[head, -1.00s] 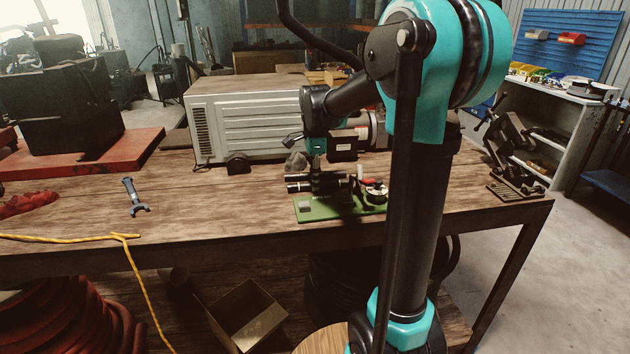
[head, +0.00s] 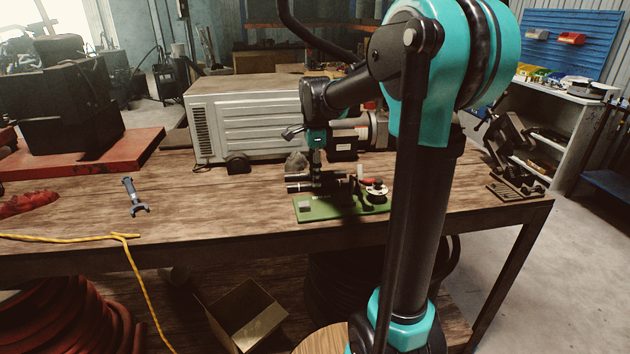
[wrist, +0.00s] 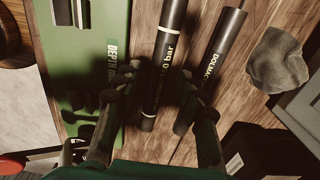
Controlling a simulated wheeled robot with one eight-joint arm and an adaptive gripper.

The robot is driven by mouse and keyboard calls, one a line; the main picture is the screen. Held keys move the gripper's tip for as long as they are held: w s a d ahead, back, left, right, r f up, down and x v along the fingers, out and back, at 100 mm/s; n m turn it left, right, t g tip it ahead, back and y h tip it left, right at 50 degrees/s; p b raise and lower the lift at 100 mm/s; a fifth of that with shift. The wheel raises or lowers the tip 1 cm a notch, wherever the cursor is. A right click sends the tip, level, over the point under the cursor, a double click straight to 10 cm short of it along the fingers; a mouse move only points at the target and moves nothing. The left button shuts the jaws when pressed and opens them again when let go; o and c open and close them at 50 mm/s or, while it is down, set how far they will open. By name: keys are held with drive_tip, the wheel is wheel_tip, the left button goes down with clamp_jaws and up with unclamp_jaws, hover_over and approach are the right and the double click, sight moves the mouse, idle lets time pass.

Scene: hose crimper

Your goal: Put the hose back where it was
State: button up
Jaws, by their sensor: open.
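Two black hoses lie side by side near the green board (head: 345,209) on the workbench. The green board (wrist: 95,50) fills the left of that view. In the head view my gripper (head: 316,172) is over the hoses and partly hides them.
A small round fixture (head: 377,189) stands on the board's right side. A grey lump (head: 296,162) and a large grey machine (head: 245,120) are behind. A vise-like tool (head: 510,165) stands at the right. A wrench (head: 134,196) and yellow cord (head: 65,238) lie left; bare bench lies between.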

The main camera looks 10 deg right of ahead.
wheel_tip(320, 180, up, 10)
idle(0.4)
